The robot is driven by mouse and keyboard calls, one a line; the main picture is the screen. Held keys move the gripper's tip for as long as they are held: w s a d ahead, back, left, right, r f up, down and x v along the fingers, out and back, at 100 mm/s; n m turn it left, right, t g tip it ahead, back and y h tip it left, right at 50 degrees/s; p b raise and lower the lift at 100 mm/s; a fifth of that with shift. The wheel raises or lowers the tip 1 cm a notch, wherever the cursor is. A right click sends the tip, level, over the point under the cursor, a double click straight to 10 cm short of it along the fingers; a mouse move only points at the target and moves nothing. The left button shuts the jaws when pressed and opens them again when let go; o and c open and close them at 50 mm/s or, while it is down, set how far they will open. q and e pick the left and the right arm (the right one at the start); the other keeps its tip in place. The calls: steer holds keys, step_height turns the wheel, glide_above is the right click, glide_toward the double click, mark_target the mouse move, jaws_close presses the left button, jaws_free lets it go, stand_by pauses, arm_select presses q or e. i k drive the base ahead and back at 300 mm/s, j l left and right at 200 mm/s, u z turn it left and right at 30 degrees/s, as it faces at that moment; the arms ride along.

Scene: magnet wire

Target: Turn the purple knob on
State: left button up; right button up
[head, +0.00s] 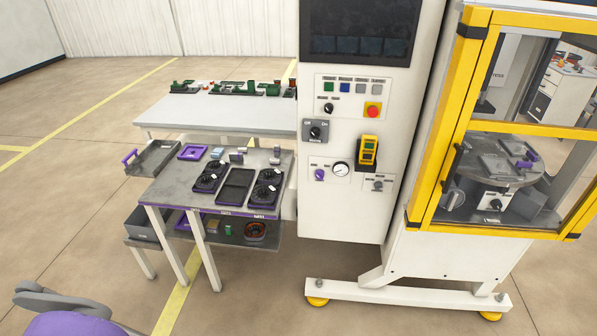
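The small purple knob (319,174) is on the lower control plate of the tall white cabinet (342,215), just left of a round pressure gauge (341,169). The labels around the knob are too small to read, and I cannot tell which setting it points to. Neither of my grippers shows in the head view, and nothing touches the knob.
A grey table (168,190) with black and purple trays stands left of the cabinet, close to the panel. A yellow-framed enclosure (437,130) is on the right. The floor before the cabinet is clear.

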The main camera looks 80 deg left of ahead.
mark_target(319, 174)
steer(key=u, duration=0.45)
steer(key=j+u, duration=0.1)
steer(key=u, duration=1.15)
steer(key=j+u, duration=0.1)
steer(key=u, duration=0.8)
steer(key=i+j, duration=0.15)
steer(key=i, duration=0.45)
steer(key=i+j, duration=0.15)
steer(key=i, duration=0.4)
